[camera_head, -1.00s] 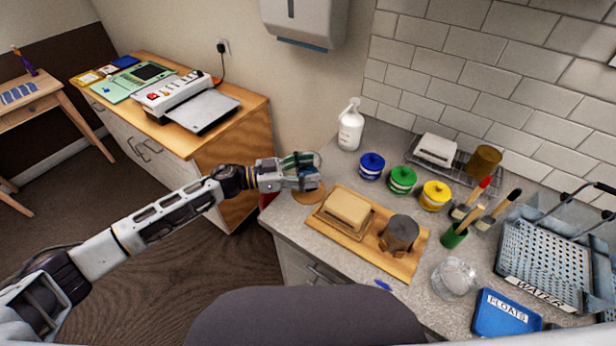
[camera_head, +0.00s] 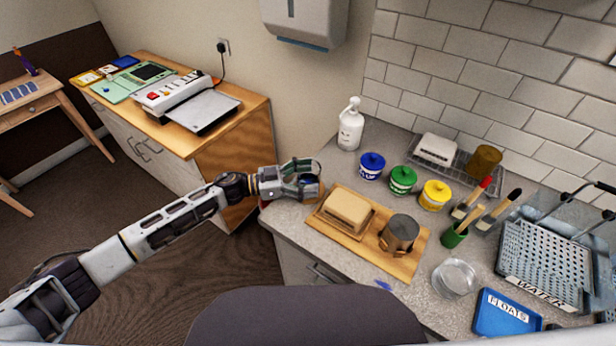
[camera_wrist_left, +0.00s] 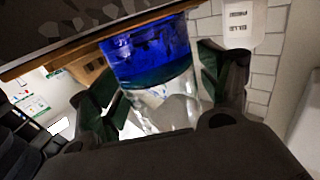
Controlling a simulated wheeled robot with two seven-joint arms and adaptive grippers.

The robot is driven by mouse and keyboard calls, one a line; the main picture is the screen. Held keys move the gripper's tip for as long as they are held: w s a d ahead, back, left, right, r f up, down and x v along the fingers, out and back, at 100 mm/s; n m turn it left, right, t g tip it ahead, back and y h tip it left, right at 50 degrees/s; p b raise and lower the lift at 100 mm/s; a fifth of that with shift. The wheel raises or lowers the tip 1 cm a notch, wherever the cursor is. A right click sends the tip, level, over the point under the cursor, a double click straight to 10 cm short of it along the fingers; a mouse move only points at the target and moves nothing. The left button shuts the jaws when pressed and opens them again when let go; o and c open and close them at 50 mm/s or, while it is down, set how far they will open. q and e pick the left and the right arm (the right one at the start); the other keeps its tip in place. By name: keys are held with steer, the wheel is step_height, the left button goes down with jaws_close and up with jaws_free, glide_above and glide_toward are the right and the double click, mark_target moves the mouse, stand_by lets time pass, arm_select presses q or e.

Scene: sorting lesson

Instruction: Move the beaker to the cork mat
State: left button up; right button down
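My left gripper (camera_head: 308,186) is at the left end of the counter, low over the round brown cork mat (camera_head: 320,190), and hides most of it. In the left wrist view its dark fingers (camera_wrist_left: 165,95) lie on both sides of a clear beaker (camera_wrist_left: 165,105) with blue liquid (camera_wrist_left: 148,50), closed on the glass. The beaker's blue end is at the mat's brown edge in that view. I cannot tell whether it touches the mat or hangs just above. My right gripper is not in view.
Right of the gripper stands a wooden board (camera_head: 352,238) with a butter dish (camera_head: 346,211) and a metal mug (camera_head: 399,234). Blue (camera_head: 371,166), green (camera_head: 402,180) and yellow (camera_head: 435,195) pots and a white pump bottle (camera_head: 350,125) stand behind.

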arm_select(q)
steer(key=shift+r, duration=0.1)
stand_by(0.3)
steer(key=s+a+b, duration=0.1)
steer(key=a, duration=1.1)
steer(key=shift+s, duration=0.4)
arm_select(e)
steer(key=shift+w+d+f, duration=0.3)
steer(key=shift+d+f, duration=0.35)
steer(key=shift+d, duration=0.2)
arm_select(q)
steer(key=shift+d, duration=0.1)
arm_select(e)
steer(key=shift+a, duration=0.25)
